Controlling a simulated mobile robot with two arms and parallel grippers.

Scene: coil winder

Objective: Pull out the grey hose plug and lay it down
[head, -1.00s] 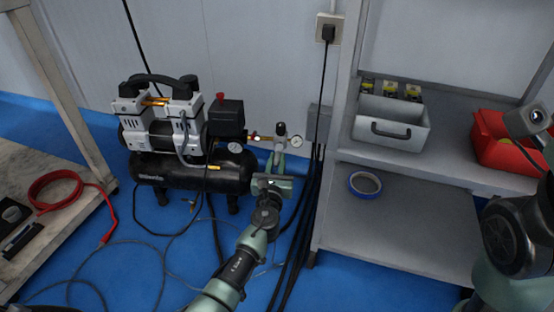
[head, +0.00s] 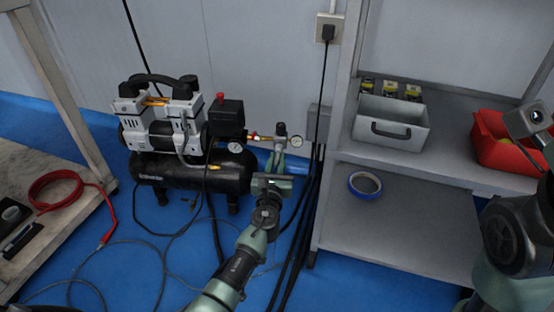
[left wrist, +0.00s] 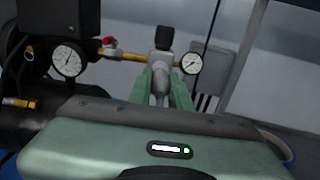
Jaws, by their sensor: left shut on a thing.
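The air compressor (head: 190,172) stands on the blue floor by the wall. Its regulator with a black knob (head: 281,129) and gauge sticks out on the right; the regulator also shows in the left wrist view (left wrist: 163,62). My left gripper (head: 276,163) is just below the regulator. In the left wrist view its green fingers (left wrist: 162,92) are shut on the grey hose plug (left wrist: 159,82), which sits directly under the regulator body. The fingers hide most of the plug, and I cannot tell whether it is still seated. My right arm is at the right edge; its fingers are out of view.
Black cables (head: 310,190) hang just right of my left gripper. A grey shelf unit (head: 410,225) holds a blue tape roll (head: 365,184), a grey bin (head: 390,131) and a red bin (head: 500,150). A bench (head: 60,215) with a red hose (head: 58,192) stands left.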

